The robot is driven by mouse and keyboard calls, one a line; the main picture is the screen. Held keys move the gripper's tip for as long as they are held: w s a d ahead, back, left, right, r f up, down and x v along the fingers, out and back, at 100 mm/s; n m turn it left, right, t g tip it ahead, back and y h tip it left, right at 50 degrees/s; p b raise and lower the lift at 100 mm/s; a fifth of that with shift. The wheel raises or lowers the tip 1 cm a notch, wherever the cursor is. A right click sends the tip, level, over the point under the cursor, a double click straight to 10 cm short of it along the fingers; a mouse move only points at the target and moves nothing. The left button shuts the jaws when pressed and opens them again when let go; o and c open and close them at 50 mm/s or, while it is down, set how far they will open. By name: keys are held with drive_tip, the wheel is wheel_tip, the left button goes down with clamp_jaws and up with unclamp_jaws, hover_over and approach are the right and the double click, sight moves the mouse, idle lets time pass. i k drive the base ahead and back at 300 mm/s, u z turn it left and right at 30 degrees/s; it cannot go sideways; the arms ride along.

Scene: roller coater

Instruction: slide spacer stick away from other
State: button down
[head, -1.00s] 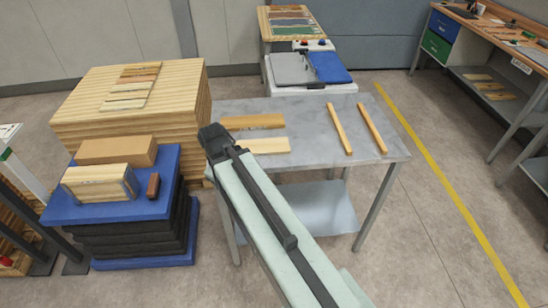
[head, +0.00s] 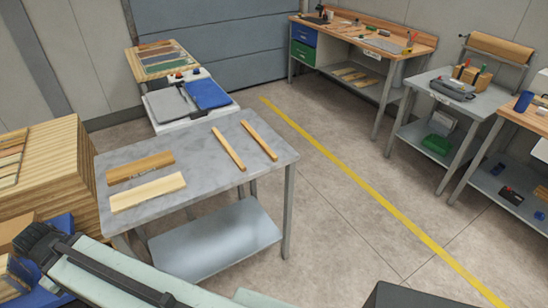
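Two thin wooden spacer sticks lie apart on the grey metal table (head: 205,150) in the head view. The left spacer stick (head: 228,149) and the right spacer stick (head: 259,140) are roughly parallel, with bare tabletop between them. My gripper (head: 32,240) is at the lower left, at the end of my pale green arm, away from the sticks and in front of the table's left side. It is dark and small in view, and its fingers cannot be made out. I see nothing held in it.
A brown board (head: 140,167) and a paler board (head: 148,192) lie on the table's left part. A stack of planks (head: 45,165) stands left. A machine with a blue pad (head: 206,94) stands behind. Open floor and a yellow line (head: 350,180) lie to the right.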

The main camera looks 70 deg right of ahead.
sight(271, 153)
drive_tip(key=u, duration=0.1)
drive_tip(key=k, duration=1.45)
drive_tip(key=z, duration=0.6)
drive_tip(key=i, duration=1)
drive_tip(key=z, duration=0.05)
